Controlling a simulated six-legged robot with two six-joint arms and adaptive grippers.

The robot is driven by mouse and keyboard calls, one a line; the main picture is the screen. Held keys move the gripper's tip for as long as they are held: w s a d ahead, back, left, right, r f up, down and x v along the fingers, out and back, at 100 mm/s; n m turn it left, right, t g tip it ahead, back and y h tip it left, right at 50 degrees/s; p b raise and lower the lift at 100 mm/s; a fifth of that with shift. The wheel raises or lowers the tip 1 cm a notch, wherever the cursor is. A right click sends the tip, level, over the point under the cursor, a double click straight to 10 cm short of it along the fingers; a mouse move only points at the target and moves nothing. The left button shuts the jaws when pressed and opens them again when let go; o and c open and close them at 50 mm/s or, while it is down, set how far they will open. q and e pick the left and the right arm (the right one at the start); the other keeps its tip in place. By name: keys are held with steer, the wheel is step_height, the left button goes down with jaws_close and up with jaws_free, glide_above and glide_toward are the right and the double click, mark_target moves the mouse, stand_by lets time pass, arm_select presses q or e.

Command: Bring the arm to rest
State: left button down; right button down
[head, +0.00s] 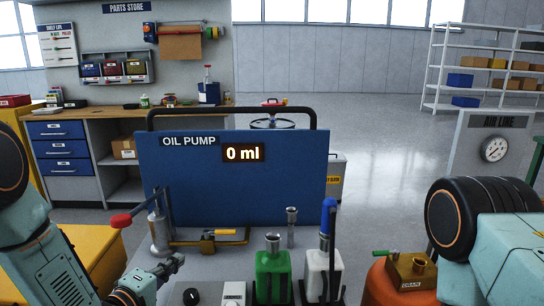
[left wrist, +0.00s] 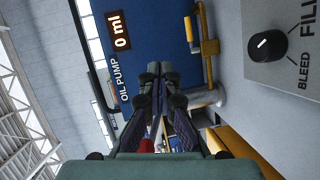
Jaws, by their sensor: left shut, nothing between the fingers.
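My left arm comes in from the left in the head view. Its gripper (head: 172,268) is low in front of the oil pump panel, beside the pump's metal base. In the left wrist view the fingers of this gripper (left wrist: 153,72) are together, with nothing seen between them. The blue oil pump panel (head: 235,185) reads 0 ml. The pump lever with a red knob (head: 121,220) stands just behind and left of the gripper. Parts of my right arm show at the right edge, but its gripper is out of the picture.
A green bottle (head: 272,275) and a white bottle (head: 322,270) stand on the bench, right of the gripper. A black dial (head: 191,296) sits at the front edge. A yellow cabinet (head: 85,258) is at left.

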arm_select(q)
steer(key=s+f+m+g+y+b, duration=0.1)
steer(key=s+f+m+g+y, duration=0.3)
steer(key=s+f+m+g, duration=0.85)
steer(key=s+f+g, duration=0.1)
steer(key=s+f, duration=0.2)
steer(key=s, duration=0.6)
steer(key=s+f+g+y+b, duration=0.1)
steer(key=s+f, duration=0.3)
steer(key=s, duration=0.5)
steer(key=s+f+g+b, duration=0.1)
steer(key=s+f, duration=0.3)
steer(key=s, duration=0.5)
steer(key=shift+s+a+f, duration=0.15)
steer(key=shift+s, duration=0.2)
